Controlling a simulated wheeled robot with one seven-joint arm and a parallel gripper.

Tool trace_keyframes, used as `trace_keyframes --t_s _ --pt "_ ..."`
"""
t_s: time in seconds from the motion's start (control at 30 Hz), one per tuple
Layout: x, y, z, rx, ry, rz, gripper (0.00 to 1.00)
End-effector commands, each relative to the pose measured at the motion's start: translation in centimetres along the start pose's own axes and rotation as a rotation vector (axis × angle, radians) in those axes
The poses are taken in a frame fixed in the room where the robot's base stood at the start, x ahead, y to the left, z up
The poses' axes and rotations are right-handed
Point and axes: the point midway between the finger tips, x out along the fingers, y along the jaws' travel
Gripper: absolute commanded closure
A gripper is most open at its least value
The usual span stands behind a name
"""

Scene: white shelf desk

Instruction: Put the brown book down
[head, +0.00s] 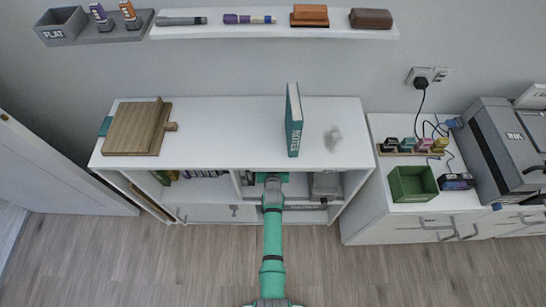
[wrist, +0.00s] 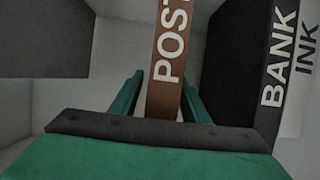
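The brown book (wrist: 166,75), its spine lettered "POST", stands upright in front of my gripper (wrist: 161,80) in the wrist view. The two green fingers are on either side of its spine. A narrow gap shows between the left finger and the book; the right finger looks close to or against it. My gripper reaches into the middle opening of the white shelf desk (head: 215,160) in the head view, under the top board. The brown book cannot be made out in the head view. Its lower end is hidden behind my gripper's body in the wrist view.
A black book (wrist: 271,85) lettered "BANK" stands to the right of the brown book, with another lettered "INK" (wrist: 308,50) beyond. A dark panel (wrist: 40,40) is at left.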

Motion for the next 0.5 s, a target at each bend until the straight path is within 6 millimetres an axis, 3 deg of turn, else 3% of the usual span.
trace_keyframes --t_s 0.27,0.5 --pt "-1.4 0.0 -0.1 -0.002 -0.001 -0.001 0.58" --pt "-5.4 0.1 -0.1 -0.002 -0.001 0.000 0.58"
